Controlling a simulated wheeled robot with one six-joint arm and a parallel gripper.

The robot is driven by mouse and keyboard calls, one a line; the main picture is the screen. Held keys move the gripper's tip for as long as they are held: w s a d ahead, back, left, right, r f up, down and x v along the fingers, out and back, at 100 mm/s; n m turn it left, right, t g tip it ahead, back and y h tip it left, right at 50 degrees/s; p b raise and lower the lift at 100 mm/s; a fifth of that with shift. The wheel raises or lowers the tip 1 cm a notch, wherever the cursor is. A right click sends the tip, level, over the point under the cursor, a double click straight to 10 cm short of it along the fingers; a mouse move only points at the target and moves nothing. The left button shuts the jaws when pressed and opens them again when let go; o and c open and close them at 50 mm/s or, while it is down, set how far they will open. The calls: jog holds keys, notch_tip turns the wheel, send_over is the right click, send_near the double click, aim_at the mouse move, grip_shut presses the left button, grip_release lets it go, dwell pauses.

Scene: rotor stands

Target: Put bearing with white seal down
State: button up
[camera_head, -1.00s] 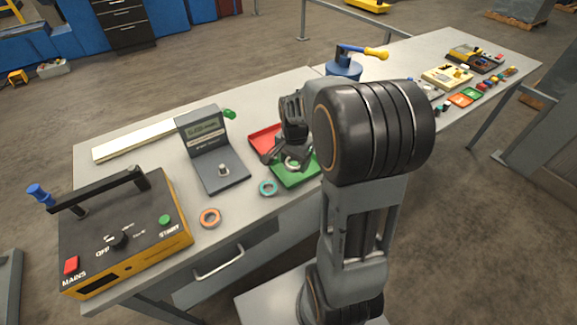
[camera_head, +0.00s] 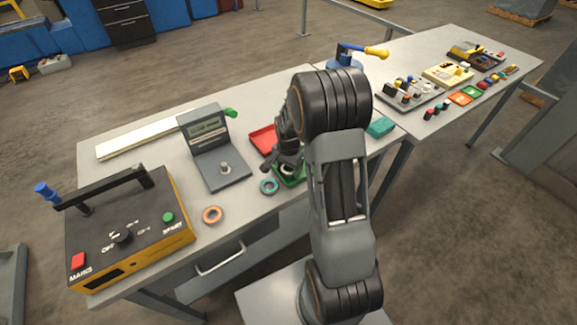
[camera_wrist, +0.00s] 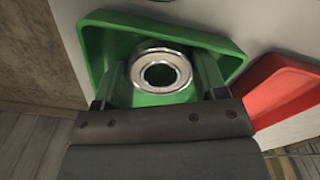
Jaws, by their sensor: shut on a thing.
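The bearing with white seal (camera_wrist: 140,73) is a shiny metal ring with a pale inner ring and a dark bore. My gripper (camera_wrist: 159,80) is shut on it, one finger at each side. In the wrist view the bearing lies flat over the floor of the green tray (camera_wrist: 150,20); I cannot tell if it touches the floor. In the head view my gripper (camera_head: 284,165) reaches down into the green tray (camera_head: 292,184), and my arm hides part of the tray.
A red tray (camera_head: 263,138) adjoins the green one. A teal ring (camera_head: 262,187) and an orange ring (camera_head: 205,215) lie on the bench to the left. A grey display stand (camera_head: 225,176) and the control box (camera_head: 130,245) stand further left. A teal block (camera_head: 380,127) lies right.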

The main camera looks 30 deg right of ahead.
jog(key=shift+s+a+f+b, duration=0.1)
jog(key=shift+s+f+b, duration=0.25)
jog(key=shift+f+b, duration=0.3)
jog(key=o, duration=0.6)
jog(key=shift+f, duration=0.15)
jog(key=shift+o, duration=0.2)
jog(key=shift+w+r+p, duration=0.1)
jog(key=shift+r+p, duration=0.35)
notch_tip(320, 180, up, 12)
jog(key=b, duration=0.1)
jog(key=s+a+r+n+t, duration=0.2)
jog(key=s+a+r+n, duration=0.1)
jog(key=s+n, duration=0.3)
jog(key=s+a+r+n+t, duration=0.2)
jog(key=s+a+r+n, duration=0.2)
jog(key=s, duration=0.5)
jog(key=shift+s+a+r+n, duration=0.2)
jog(key=shift+s+a+n, duration=0.1)
jog(key=shift+a+n, duration=0.75)
